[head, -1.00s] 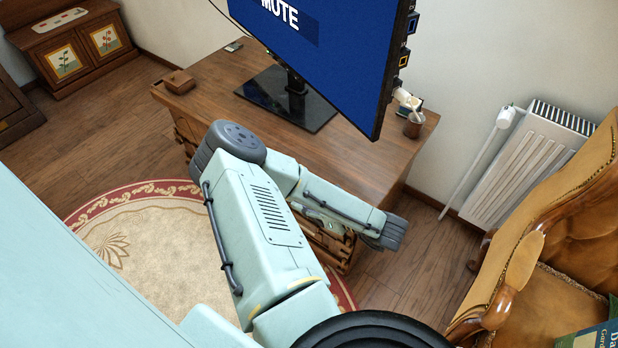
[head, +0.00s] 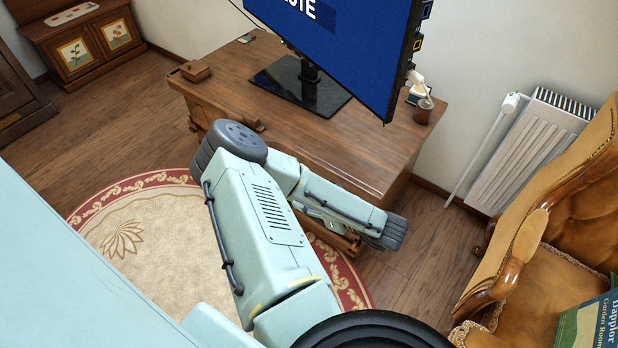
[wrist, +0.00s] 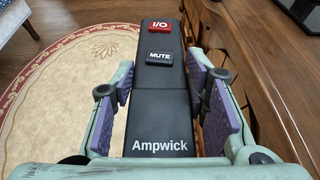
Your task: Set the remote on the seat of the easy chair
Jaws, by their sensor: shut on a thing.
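The remote (wrist: 160,100) is a long dark bar with a red I/O button, a MUTE button and the word Ampwick, seen in the wrist view. My gripper (wrist: 165,90) is shut on it, with purple finger pads on both sides. The easy chair (head: 518,245) stands at the right edge of the head view, in tan tufted leather with a wooden frame. Its seat (head: 535,290) is partly cut off by the frame edge. My gripper and the remote cannot be made out in the head view.
A green and blue book (head: 590,318) lies on the chair seat. A wooden desk (head: 345,155) bears a television (head: 360,45), a small wooden box (head: 195,69) and a cup (head: 423,110). A radiator (head: 530,150) is on the wall. A round rug (head: 150,235) covers the floor.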

